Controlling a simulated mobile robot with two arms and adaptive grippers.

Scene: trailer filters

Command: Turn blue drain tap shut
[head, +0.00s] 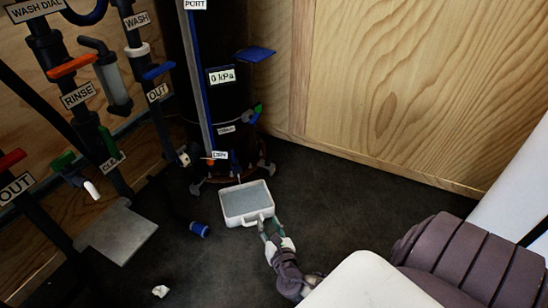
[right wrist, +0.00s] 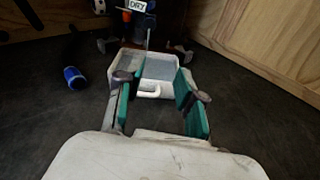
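A small blue tap handle (head: 234,162) stands at the foot of the dark tank, beside a small label that seems to read DRY (head: 220,155). The label (right wrist: 137,5) also shows at the top of the right wrist view, where the tap is mostly cut off. A white tray (head: 232,219) with a handle lies on the floor below it, holding grey, flat-looking contents. My right gripper (head: 270,228) is open, with teal finger pads apart. In the right wrist view the tray handle (right wrist: 148,91) shows between the fingers (right wrist: 158,88); contact cannot be told. My left gripper is not in view.
A blue cylinder (head: 200,230) and a crumpled white scrap (head: 160,291) lie on the dark floor. Pipes and coloured valves, including a red-orange lever (head: 69,66), stand at left. Wooden walls (head: 400,80) close the back and right. Floor right of the tray is clear.

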